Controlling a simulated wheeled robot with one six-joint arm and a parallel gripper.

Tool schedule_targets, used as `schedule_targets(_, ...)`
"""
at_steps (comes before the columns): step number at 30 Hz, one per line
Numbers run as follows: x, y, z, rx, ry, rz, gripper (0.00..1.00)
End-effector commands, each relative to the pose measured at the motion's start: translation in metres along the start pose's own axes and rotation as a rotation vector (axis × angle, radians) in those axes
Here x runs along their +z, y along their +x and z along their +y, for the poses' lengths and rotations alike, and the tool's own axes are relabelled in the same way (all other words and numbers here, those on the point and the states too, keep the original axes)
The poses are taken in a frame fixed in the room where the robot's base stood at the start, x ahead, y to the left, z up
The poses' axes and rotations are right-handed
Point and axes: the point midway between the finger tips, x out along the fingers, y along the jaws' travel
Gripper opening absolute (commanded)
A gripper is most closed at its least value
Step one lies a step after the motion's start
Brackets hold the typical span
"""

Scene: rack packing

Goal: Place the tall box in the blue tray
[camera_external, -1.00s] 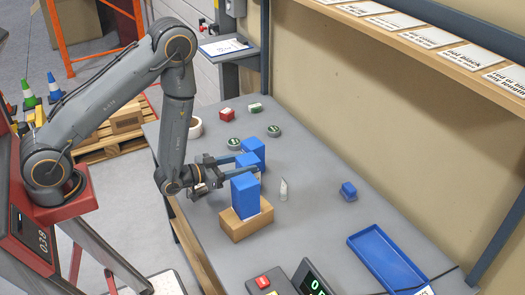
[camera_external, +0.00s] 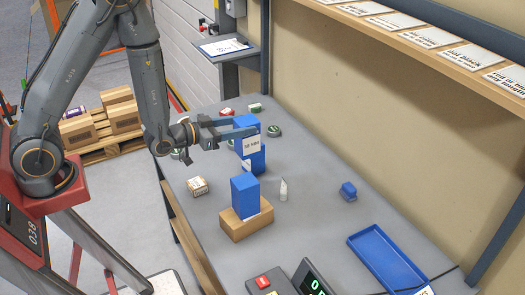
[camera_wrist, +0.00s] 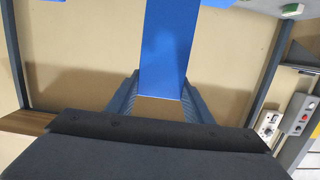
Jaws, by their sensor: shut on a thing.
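My gripper (camera_external: 236,132) is shut on a tall blue box (camera_external: 247,124) with a white label, held upright above the far part of the table. In the wrist view the same blue box (camera_wrist: 166,45) stands between the two fingers (camera_wrist: 160,92). The blue tray (camera_external: 356,241) lies at the front right of the table, and its visible inside is empty. The held box partly hides another blue box (camera_external: 257,161) behind or below it. The label is too small to read surely.
A blue box (camera_external: 244,190) stands on a brown block (camera_external: 240,229) mid-table. Nearby are a small white bottle (camera_external: 283,191), a small blue item (camera_external: 348,191) and a small carton (camera_external: 197,186). A scale display (camera_external: 311,280) stands left of the tray. A shelf (camera_external: 430,50) overhangs the back wall.

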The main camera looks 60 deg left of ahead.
Motion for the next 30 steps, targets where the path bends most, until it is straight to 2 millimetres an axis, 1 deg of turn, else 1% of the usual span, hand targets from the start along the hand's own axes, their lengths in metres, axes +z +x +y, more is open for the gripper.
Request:
schedule_targets(1, -0.009, -0.001, 0.0, 0.0, 0.0, 0.004, 0.0)
schedule_targets(3, -0.015, -0.002, 0.0, 0.0, 0.0, 0.004, 0.0)
schedule_targets(9, -0.02, -0.002, 0.0, 0.001, 0.0, 0.003, 0.0)
schedule_targets(14, -0.029, 0.006, 0.006, 0.006, 0.001, 0.009, 0.0)
schedule_targets(17, -0.041, 0.016, 0.013, 0.013, 0.002, 0.012, 0.0)
schedule_targets(24, -0.074, 0.037, 0.037, 0.035, 0.005, 0.01, 0.0)
schedule_targets(30, -0.091, 0.055, 0.062, 0.058, 0.008, 0.007, 0.0)
